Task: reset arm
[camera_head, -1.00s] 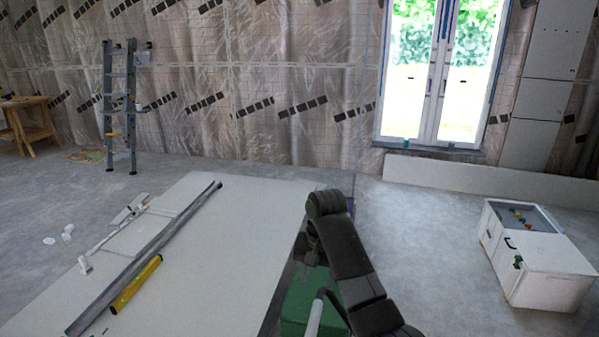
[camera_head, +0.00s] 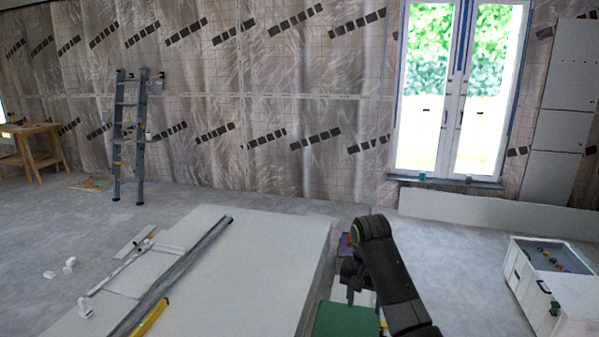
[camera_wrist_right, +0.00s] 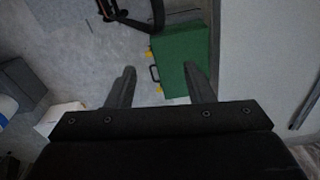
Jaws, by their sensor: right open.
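My right arm is bent at the right of the white panel stack in the head view, with its dark gripper (camera_head: 358,292) pointing down. In the right wrist view the two fingers of my right gripper (camera_wrist_right: 162,78) stand wide apart with nothing between them. Below them are the grey floor and a green case (camera_wrist_right: 181,58) with a black handle and yellow latches. The green case also shows in the head view (camera_head: 346,320), below the gripper. My left gripper is not in view.
A stack of white panels (camera_head: 260,260) fills the centre left, with a long metal bar (camera_head: 180,270) and a yellow level (camera_head: 150,318) on it. A white cabinet (camera_head: 572,297) stands at the right. A ladder (camera_head: 127,140) leans at the back. Bare floor lies between cabinet and arm.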

